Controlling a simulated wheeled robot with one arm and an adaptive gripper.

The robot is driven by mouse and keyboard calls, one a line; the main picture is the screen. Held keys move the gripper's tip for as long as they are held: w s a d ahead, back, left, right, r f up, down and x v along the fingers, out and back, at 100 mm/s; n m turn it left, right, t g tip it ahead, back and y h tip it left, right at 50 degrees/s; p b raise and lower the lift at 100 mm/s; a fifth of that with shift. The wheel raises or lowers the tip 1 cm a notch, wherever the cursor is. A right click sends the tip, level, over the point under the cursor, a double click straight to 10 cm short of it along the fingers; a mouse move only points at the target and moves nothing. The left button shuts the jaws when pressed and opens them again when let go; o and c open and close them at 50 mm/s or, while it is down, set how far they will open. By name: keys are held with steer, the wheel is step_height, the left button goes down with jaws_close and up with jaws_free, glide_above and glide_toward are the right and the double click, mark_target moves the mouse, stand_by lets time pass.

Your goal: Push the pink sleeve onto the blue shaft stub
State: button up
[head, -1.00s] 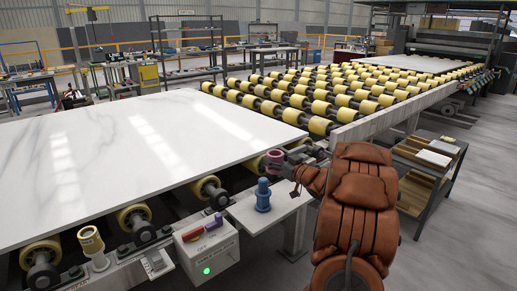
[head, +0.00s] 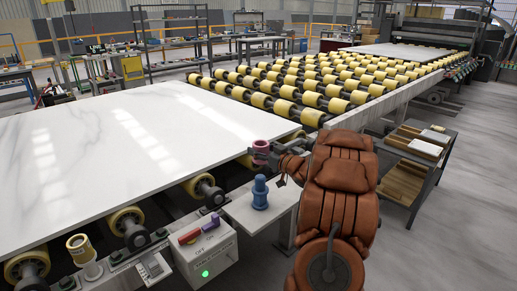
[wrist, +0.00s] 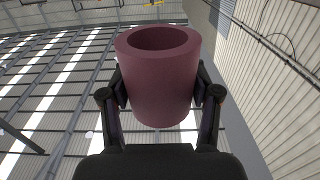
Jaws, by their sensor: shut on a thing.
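The pink sleeve (wrist: 160,90) is a hollow cylinder held between the two fingers of my gripper (wrist: 160,98) in the wrist view, its open end facing up in the picture. In the head view the sleeve (head: 261,148) and my gripper (head: 270,156) are above and just behind the blue shaft stub (head: 260,191). The stub stands upright on a pale shelf (head: 283,208) beside the conveyor, with a wider base and a narrower top. The sleeve and the stub are apart. The stub does not show in the wrist view.
A white stone slab (head: 110,150) lies on rollers to the left. A control box (head: 206,255) with a green light stands left of the stub. A yellow cylinder (head: 80,249) is at lower left. A trolley (head: 420,160) stands at right.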

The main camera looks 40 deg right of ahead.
steer(key=b, duration=0.2)
glide_above(264, 181)
steer(key=w, duration=0.2)
steer(key=shift+w+f, duration=0.2)
steer(key=shift+f, duration=2.7)
steer(key=shift+p, duration=0.45)
steer(key=shift+f+b, duration=1.4)
steer(key=shift+f, duration=2.1)
steer(key=o, duration=1.3)
